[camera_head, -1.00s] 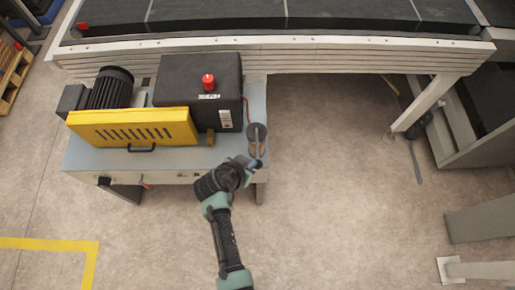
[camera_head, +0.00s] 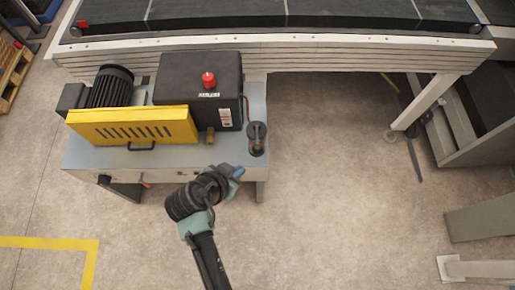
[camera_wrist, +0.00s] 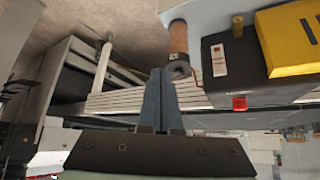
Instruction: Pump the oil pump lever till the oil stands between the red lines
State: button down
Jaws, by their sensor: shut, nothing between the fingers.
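The oil pump (camera_head: 257,138) is a small dark-topped cylinder on the right end of the grey machine base.
The black tank (camera_head: 190,72) with a red cap (camera_head: 208,80) stands left of the pump. A yellow guard (camera_head: 130,126) and a motor (camera_head: 111,87) are further left. The conveyor (camera_head: 300,45) runs behind.

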jog(key=shift+b+v, duration=0.35)
jog(key=shift+v, duration=2.5)
